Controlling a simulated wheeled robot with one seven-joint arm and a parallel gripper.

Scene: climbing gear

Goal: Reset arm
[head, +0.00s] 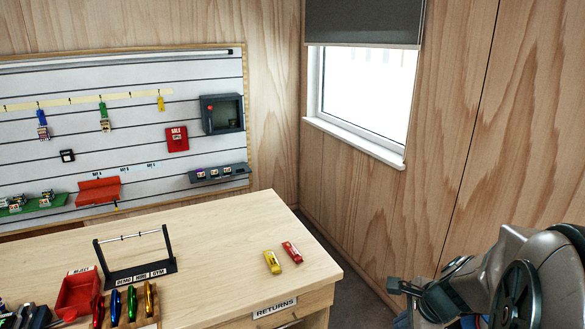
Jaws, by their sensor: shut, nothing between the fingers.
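My arm (520,285) is folded at the lower right of the head view, to the right of the table. Its dark, blocky end, which looks like my gripper (398,287), points left, beyond the table's right edge. It is shut and empty and touches nothing that I can see. The lower part of my arm is cut off by the frame.
The wooden table (225,225) bears a yellow (272,262) and a red carabiner (292,252), a dark rack (140,260), a red bin (80,295) and a wooden holder (145,308) with several coloured pieces.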

